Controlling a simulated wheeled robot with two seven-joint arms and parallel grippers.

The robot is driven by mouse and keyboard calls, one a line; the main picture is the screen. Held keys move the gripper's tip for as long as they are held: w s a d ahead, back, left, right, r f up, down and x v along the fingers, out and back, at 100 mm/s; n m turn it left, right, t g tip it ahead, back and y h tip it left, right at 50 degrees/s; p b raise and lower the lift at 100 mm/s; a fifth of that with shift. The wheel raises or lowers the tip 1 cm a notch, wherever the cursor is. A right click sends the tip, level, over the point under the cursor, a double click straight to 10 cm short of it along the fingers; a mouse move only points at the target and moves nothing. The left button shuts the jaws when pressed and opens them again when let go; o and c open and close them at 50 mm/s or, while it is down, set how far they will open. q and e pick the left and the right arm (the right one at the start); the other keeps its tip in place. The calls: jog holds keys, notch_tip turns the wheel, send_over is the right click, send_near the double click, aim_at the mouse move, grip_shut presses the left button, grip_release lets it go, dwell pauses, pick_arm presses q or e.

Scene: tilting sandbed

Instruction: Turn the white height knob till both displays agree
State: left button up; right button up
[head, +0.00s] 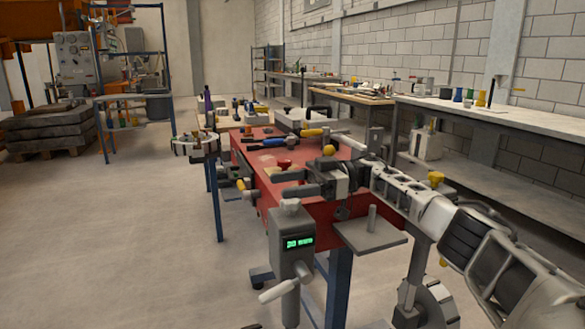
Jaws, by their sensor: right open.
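A grey control box (291,250) on a post stands at the front centre, with a small lit green display (300,242) whose digits look like 20 but are hard to read. A pale knob (290,205) sits on top of the box. A white crank handle (278,291) sticks out below it. I cannot make out a second display. My right gripper (290,184) comes in from the right, its two dark fingers pointing left. It is open and empty, just above and apart from the pale knob. My left gripper is out of view.
A red bench (320,205) with tools on it lies behind my right gripper. A red knob (284,163) shows just beyond the fingers. A grey plate (369,236) with an upright peg is right of the box. The floor (110,240) at left is clear.

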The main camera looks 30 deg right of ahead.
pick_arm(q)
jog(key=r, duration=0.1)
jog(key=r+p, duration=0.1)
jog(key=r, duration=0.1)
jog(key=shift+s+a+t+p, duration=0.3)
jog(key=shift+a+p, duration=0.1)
pick_arm(e)
jog(key=s+a+r, duration=0.7)
jog(key=s+r, duration=0.2)
jog(key=s, duration=0.2)
jog(key=shift+s+r, duration=0.2)
jog(key=shift+s, duration=0.2)
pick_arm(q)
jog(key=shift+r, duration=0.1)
pick_arm(e)
jog(key=shift+a, duration=0.1)
